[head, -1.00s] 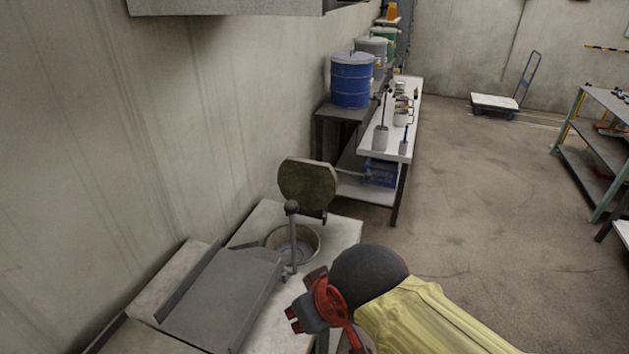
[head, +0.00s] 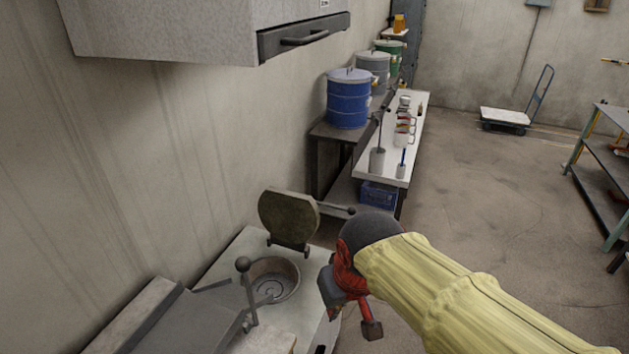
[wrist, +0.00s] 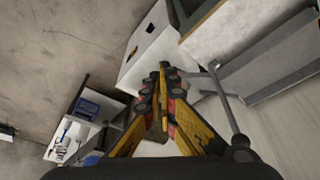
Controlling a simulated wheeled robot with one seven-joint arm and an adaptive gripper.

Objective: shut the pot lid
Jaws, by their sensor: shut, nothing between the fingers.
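The pot (head: 285,268) is a round metal bowl set into a pale counter. Its lid (head: 289,218) stands open, tilted up on edge at the pot's far side, with a ball-ended handle sticking out to the right towards my arm. My gripper (head: 350,305) is to the right of the pot, apart from the lid and its handle. In the wrist view the fingers (wrist: 163,72) are together and empty. I cannot make out the lid in the wrist view.
A lever with a ball knob (head: 243,265) stands at the pot's near left. A grey cabinet (head: 200,30) hangs above on the wall. Beyond are a white bench (head: 372,187) and a blue drum (head: 347,100).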

